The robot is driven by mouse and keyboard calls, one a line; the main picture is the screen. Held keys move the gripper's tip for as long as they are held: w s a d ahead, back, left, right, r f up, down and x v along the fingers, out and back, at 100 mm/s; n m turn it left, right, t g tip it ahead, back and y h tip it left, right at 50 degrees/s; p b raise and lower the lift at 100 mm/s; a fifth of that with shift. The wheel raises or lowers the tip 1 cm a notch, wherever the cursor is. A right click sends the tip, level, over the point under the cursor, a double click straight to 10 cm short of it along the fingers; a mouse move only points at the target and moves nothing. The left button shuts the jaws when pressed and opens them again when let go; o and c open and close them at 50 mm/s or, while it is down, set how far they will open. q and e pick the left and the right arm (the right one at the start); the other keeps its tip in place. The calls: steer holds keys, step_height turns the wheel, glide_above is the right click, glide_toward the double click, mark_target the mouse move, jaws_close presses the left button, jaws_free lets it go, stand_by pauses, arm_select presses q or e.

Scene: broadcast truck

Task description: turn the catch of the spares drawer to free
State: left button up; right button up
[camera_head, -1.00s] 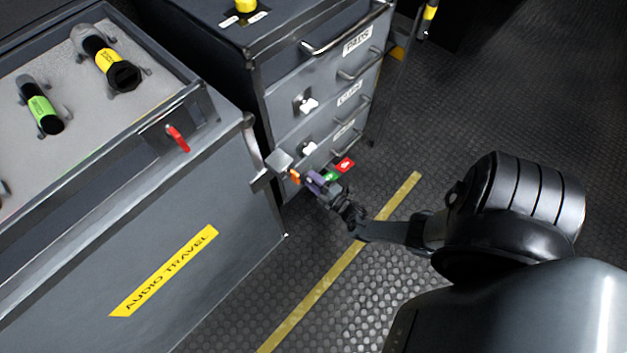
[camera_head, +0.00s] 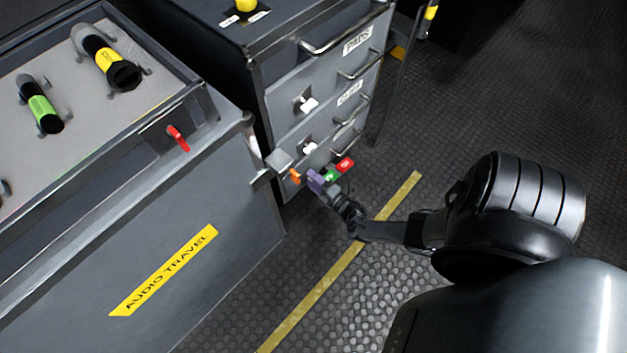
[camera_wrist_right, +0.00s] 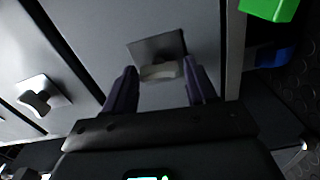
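The drawer cabinet stands at upper middle in the head view, with white catches (camera_head: 307,104) on its front. My right gripper (camera_head: 316,182) has purple fingers and is at the lowest part of this front. In the right wrist view, a pale catch knob (camera_wrist_right: 160,72) on a square metal plate (camera_wrist_right: 155,47) lies between the fingertips of my right gripper (camera_wrist_right: 160,66). The fingers are spread around its long side, with a thin gap seeming to show at each end. This catch is hidden in the head view, and its drawer's label cannot be read. My left gripper is out of view.
The audio travel case (camera_head: 235,260) stands close on the left, with a red latch (camera_head: 178,138). Green (camera_head: 331,174) and red (camera_head: 345,164) items sit beside my gripper, and an orange one (camera_head: 294,176) is left of it. Open floor lies to the right.

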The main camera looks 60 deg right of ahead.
steer(key=shift+o, duration=1)
steer(key=shift+s, duration=0.1)
steer(key=p+v, duration=0.2)
steer(key=v, duration=0.8)
steer(key=shift+s+p, duration=0.35)
